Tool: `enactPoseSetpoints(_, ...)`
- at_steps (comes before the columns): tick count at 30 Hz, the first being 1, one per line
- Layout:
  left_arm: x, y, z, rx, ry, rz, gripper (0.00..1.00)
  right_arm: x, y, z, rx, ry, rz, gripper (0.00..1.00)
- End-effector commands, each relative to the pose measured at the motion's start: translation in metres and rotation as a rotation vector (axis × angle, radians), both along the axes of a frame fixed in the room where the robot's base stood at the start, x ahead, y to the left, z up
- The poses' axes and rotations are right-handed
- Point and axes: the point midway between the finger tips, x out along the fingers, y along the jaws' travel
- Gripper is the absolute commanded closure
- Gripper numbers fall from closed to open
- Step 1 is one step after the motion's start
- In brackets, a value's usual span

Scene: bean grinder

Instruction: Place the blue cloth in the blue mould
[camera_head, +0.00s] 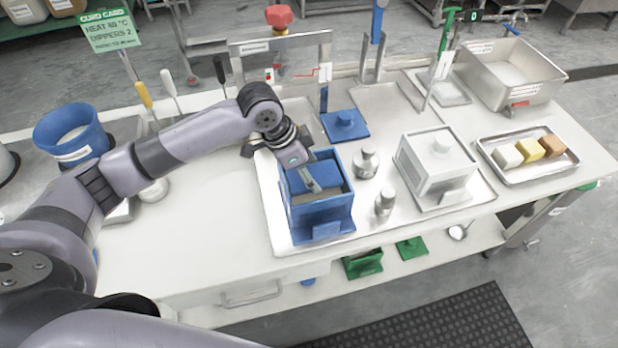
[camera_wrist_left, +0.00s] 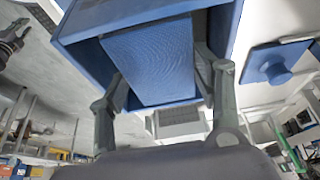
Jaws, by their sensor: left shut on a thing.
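The blue mould (camera_head: 320,230) is an open-topped box on a metal tray in the middle of the table. My left gripper (camera_head: 313,183) points down into its open top. In the left wrist view, the gripper (camera_wrist_left: 163,84) is shut on the blue cloth (camera_wrist_left: 150,58), a finely textured blue piece between its two fingers. The cloth lies within the walls of the blue mould (camera_wrist_left: 83,50) in that view. How far down the cloth sits and whether it touches the mould's floor is hidden.
A blue lid with a knob (camera_head: 345,125) lies behind the mould. Metal weights (camera_head: 366,164) and a white mould (camera_head: 437,165) stand to its right. A blue tub (camera_head: 72,138) is at the left. The table's left middle is mostly clear.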

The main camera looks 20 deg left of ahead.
Motion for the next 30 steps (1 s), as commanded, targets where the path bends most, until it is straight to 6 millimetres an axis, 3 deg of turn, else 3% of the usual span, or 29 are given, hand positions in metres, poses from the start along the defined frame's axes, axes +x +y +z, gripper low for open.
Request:
enactPoseSetpoints(6,-0.001,0.0,-0.031,0.0,0.002,0.0,0.62,-0.002,0.002,0.003,0.002,0.004,0.0,0.74)
enactPoseSetpoints(17,0.0,0.0,-0.035,0.0,0.001,0.0,0.62,-0.003,0.016,0.003,0.018,0.005,0.002,0.74)
enactPoseSetpoints(18,0.0,0.0,-0.035,0.001,0.0,-0.001,0.39,-0.003,0.016,0.003,0.018,0.005,0.002,0.74)
enactPoseSetpoints(21,0.0,0.0,-0.035,0.001,0.0,-0.001,0.32,-0.003,0.015,0.002,0.017,0.005,0.002,0.74)
enactPoseSetpoints(30,0.0,0.0,-0.034,0.0,0.0,-0.001,0.32,-0.003,0.008,0.002,0.01,0.004,0.004,0.74)
